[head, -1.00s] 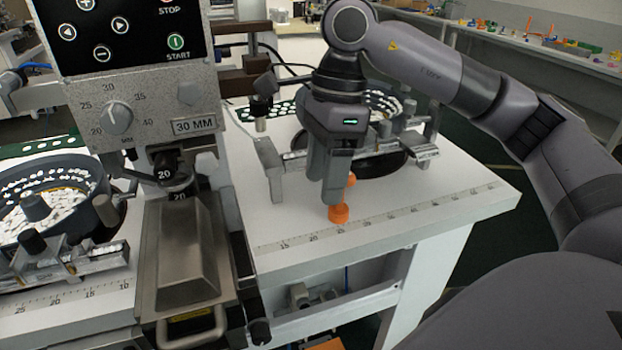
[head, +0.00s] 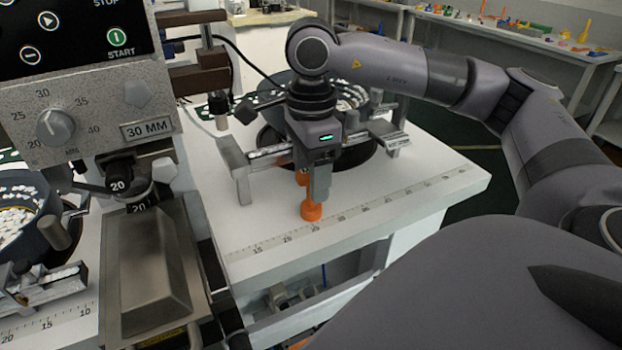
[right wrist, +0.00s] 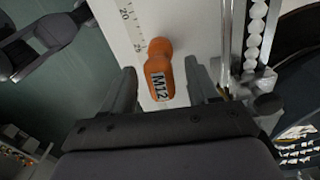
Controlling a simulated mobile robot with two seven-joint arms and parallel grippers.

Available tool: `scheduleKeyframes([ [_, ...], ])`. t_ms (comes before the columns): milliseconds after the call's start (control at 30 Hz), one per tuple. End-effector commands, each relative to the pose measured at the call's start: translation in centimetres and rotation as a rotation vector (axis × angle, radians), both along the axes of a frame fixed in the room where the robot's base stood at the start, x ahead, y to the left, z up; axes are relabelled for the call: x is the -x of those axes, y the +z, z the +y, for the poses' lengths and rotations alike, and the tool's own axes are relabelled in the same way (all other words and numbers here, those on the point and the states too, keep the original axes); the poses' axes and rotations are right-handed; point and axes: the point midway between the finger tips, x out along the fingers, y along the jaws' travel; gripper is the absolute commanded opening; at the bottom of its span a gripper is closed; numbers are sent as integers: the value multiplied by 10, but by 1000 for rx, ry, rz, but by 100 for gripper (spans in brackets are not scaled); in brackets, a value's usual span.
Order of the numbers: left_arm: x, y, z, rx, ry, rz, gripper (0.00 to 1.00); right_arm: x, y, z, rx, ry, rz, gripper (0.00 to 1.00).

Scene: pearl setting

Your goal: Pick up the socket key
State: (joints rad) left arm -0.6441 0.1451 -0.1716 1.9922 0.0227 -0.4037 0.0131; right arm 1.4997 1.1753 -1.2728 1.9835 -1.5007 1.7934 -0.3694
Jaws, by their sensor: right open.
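The socket key (head: 311,211) is orange and stands on the white table by the printed ruler, partly hidden by my right gripper in the head view. In the right wrist view the socket key (right wrist: 160,62) shows a white M12 label and lies between the two fingers, with a gap on each side. My right gripper (head: 310,188) is open and points down at the key; its fingers also show in the right wrist view (right wrist: 162,78). My left gripper is not in view.
A metal rail fixture (head: 268,153) with a dark round bowl stands just behind the key. A grey machine with a control panel (head: 85,95) fills the left. The white table (head: 400,195) is clear at the front right.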

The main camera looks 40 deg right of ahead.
Motion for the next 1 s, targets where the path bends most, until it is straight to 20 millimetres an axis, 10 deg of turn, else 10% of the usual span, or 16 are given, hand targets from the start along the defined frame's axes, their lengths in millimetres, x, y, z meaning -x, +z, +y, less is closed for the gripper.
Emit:
scheduleKeyframes([
  [133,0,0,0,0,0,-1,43,0,0,0,0,0,0,60],
  [333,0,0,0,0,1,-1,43,0,1,0,0,0,0,0],
  [767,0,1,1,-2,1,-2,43,-1,10,0,-2,0,-4,0],
  [1000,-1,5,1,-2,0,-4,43,-1,51,1,-2,2,-7,0],
])
